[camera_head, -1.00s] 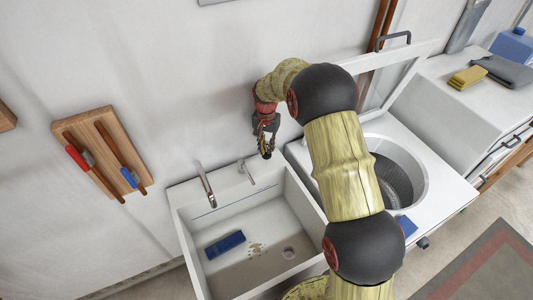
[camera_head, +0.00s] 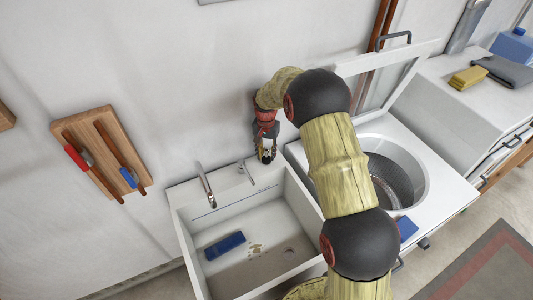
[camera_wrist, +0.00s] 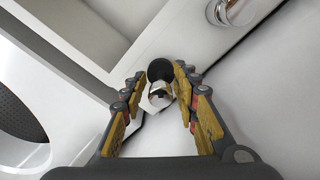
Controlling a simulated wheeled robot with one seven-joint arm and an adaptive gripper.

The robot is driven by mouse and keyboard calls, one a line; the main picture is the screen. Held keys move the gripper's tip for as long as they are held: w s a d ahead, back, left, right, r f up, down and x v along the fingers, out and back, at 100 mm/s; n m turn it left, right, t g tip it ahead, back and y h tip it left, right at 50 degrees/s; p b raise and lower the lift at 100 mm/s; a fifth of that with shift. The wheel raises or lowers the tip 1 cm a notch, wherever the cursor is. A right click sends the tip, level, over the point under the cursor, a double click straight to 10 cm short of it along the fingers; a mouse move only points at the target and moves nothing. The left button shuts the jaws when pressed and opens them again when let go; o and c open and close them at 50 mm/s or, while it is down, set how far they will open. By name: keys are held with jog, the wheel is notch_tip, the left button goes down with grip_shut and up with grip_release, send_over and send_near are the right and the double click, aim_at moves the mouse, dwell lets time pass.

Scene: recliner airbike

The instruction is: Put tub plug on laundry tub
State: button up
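My gripper (camera_head: 266,159) hangs fingers down at the back right corner of the white laundry tub (camera_head: 180,232), near the wall. In the wrist view my gripper (camera_wrist: 160,77) has its fingers apart. A small chrome piece with a round black part, seemingly the tub plug (camera_wrist: 158,92), lies between the fingertips. A gap shows beside it at the left finger; contact at the right one is unclear. In the head view the plug is hard to make out at the fingertips. The tub's drain (camera_head: 289,251) is in its floor.
A tap (camera_head: 205,185) and a small lever (camera_head: 246,172) stand on the tub's back ledge. A blue block (camera_head: 224,245) lies in the tub. An open-lidded washer (camera_head: 440,190) stands right. A wooden board with tools (camera_head: 104,128) hangs on the wall.

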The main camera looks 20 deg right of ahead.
jog(key=shift+o, duration=0.2)
jog(key=shift+r, duration=0.1)
notch_tip(320, 180, up, 12)
jog(key=shift+a+p, duration=0.1)
jog(key=shift+p, duration=0.7)
jog(key=s+r+n+t, duration=0.3)
jog(key=s+r, duration=1.4)
jog(key=r, duration=0.2)
jog(key=s+r+n+t, duration=0.1)
jog(key=s+n+t, duration=0.1)
jog(key=s, duration=1.9)
jog(key=shift+s+r+n+t, duration=0.15)
jog(key=shift+s+n+t, duration=0.2)
jog(key=shift+n, duration=0.55)
